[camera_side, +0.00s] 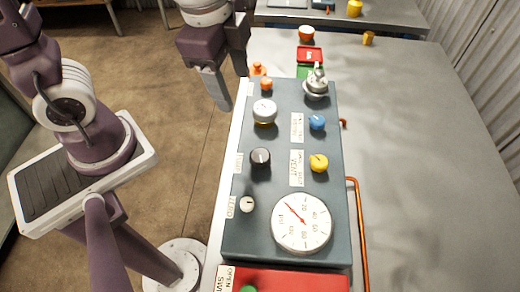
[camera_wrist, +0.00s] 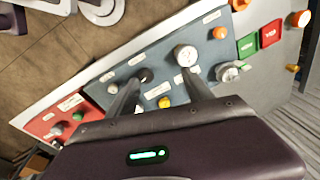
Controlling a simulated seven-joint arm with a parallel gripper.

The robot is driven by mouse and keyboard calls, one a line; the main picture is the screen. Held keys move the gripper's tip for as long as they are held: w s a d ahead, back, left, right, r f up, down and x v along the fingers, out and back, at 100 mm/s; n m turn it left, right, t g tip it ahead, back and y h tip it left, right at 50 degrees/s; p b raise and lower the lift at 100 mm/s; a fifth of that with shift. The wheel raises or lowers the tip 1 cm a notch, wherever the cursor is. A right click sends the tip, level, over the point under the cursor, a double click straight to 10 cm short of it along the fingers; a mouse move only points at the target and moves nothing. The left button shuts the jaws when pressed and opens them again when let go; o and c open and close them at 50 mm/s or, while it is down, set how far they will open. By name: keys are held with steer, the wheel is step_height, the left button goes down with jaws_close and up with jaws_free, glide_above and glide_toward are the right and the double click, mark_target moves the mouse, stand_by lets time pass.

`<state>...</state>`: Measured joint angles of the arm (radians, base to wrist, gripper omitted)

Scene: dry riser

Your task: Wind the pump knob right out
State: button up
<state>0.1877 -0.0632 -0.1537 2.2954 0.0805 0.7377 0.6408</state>
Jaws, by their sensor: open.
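A black round knob (camera_side: 260,157) stands on the grey-blue panel (camera_side: 284,185), beside a small white label too small to read surely; it may be the pump knob. It also shows in the wrist view (camera_wrist: 145,75), close to my left fingertip. A blue knob (camera_side: 317,122) and a yellow knob (camera_side: 319,163), labelled VENT, stand to its right. A large white dial (camera_side: 302,222) with a red needle fills the panel's near end.
A white-capped round fitting (camera_side: 264,110), a silver valve (camera_side: 317,84) and an orange knob (camera_side: 266,84) rise from the panel's far half. A small white knob (camera_side: 247,204) sits near the dial. A copper pipe (camera_side: 360,230) runs along the right. The bench (camera_side: 430,150) is clear farther right.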

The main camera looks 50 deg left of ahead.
mark_target(260, 155)
steer(key=d+f+m, duration=0.2)
steer(key=d+f+m+g, duration=0.1)
steer(key=d+f+m, duration=0.1)
steer(key=f, duration=0.1)
steer(key=w+d+f+m+g, duration=0.1)
steer(key=d+f+m, duration=0.1)
steer(key=shift+f+m, duration=0.2)
steer(key=shift+m, duration=0.1)
step_height(260, 155, down, 7)
steer(key=shift+f, duration=0.2)
steer(key=shift+c, duration=0.3)
jaws_close()
